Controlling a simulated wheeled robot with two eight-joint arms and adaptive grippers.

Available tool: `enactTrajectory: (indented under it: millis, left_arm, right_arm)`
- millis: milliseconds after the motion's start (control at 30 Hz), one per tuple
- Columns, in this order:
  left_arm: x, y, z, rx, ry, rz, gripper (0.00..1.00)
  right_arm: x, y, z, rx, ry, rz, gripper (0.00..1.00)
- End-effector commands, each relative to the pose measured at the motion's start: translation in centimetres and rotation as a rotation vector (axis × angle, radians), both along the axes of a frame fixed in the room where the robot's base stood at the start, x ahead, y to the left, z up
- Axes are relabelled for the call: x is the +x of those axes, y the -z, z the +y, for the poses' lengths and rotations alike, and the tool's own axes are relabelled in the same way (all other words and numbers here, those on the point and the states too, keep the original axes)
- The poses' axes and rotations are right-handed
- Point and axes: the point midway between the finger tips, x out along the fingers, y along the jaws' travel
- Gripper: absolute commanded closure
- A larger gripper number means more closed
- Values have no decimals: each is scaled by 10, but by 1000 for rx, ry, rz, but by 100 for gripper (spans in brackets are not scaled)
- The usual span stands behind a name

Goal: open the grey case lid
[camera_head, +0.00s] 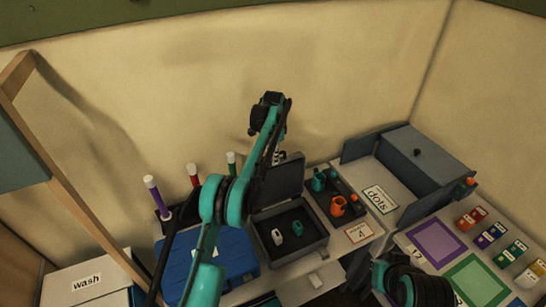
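The grey case (307,251) stands open on the table in the middle of the view. Its dark grey lid (286,187) is raised at the back, standing roughly upright. A whitish piece (277,237) and a dark teal piece (297,228) lie inside. My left arm rises across the left side of the case and bends high above it. My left gripper (279,158) appears to be at the lid's upper edge, partly hidden by the arm. Its finger opening and any contact with the lid cannot be made out. Only part of my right arm shows at the bottom right.
A blue case (236,252) is close on the left, with several capped tubes behind it. A dark tray (347,214) with orange and teal cups is on the right. A grey "dots" box (428,161) and coloured mats (435,243) are farther right. A "wash" box (87,283) is at left.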

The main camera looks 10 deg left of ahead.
Motion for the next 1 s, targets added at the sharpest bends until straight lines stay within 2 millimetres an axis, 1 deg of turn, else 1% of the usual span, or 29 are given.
enactTrajectory:
  millis: [67,133,333,500,667,1000]
  left_arm:
    - [0,-4,0,0,1,0,80]
    - [0,-13,0,0,0,0,80]
    - [-1,-49,-1,-1,0,1,80]
    - [0,-67,-1,0,0,0,80]
    - [-1,-74,-1,0,0,0,80]
    - [-1,-74,-1,0,0,0,80]
  right_arm:
    - [0,0,0,0,0,0,100]
    - [0,0,0,0,0,0,100]
    - [0,0,0,0,0,0,100]
    - [0,0,0,0,0,0,100]
    - [0,0,0,0,0,0,100]
    - [0,0,0,0,0,0,100]
